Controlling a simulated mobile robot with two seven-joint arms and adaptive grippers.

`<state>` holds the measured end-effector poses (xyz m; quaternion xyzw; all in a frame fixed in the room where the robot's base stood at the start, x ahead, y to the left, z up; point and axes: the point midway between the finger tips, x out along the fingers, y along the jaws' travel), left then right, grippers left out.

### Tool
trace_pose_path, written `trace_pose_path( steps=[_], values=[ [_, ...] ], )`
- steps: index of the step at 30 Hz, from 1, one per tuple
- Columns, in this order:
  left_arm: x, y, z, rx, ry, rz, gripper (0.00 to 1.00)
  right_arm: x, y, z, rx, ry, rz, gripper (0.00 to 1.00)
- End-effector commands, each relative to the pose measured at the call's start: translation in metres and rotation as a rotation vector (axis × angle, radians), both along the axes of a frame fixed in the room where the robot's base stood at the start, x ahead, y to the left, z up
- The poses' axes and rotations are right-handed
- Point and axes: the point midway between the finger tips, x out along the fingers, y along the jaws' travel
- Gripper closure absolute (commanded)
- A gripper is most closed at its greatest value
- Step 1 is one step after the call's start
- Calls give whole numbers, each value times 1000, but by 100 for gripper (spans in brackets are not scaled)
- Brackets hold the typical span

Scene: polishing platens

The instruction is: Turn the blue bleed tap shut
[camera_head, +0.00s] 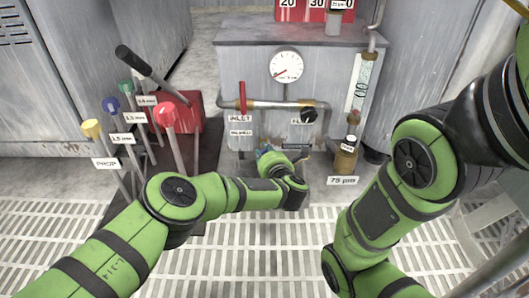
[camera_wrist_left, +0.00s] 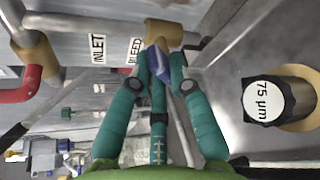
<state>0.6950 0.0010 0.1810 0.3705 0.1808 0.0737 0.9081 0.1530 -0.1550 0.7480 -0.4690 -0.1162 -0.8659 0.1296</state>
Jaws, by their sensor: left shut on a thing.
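The blue bleed tap (camera_wrist_left: 157,62) shows in the left wrist view, below a brass fitting on the pipe and beside the BLEED label (camera_wrist_left: 133,51). My left gripper (camera_wrist_left: 160,64) is shut on it, with one teal finger on each side of the blue handle. In the head view only a small bluish patch (camera_head: 264,150) shows near the tap, beyond my left wrist, which hides most of it. I cannot tell the tap's exact angle. My right arm comes in from the right in the head view, but its gripper is not in view.
A gauge (camera_head: 286,66) is on the cabinet. A brown bottle (camera_head: 346,157) with a 75 µm label stands to the right. Several coloured-knob levers, including a red one (camera_head: 165,113), stand left.

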Motion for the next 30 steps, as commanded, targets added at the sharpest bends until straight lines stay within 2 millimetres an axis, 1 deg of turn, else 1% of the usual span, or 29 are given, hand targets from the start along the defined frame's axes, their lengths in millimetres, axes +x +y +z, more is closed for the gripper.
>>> trace_pose_path(
  steps=[8, 9, 10, 23, 26, 30],
  values=[
    [0, 0, 0, 1, 0, -1, 100, 0, 0, 0, 0, 0, 0, 56],
    [0, 0, 0, 0, -1, -1, 64, 0, 0, 0, 0, 0, 0, 56],
    [0, 0, 0, 0, -1, -1, 56, 0, 0, 0, 0, 0, 0, 56],
    [-3, -1, 1, 0, 1, -1, 56, 1, 0, 0, 2, 5, 1, 56],
    [-10, -3, 2, -1, 2, -2, 56, 1, 0, 0, 2, 3, 1, 56],
    [-27, -8, 8, -2, 1, -4, 56, 0, 0, 0, 1, 2, 1, 56]
  ],
)
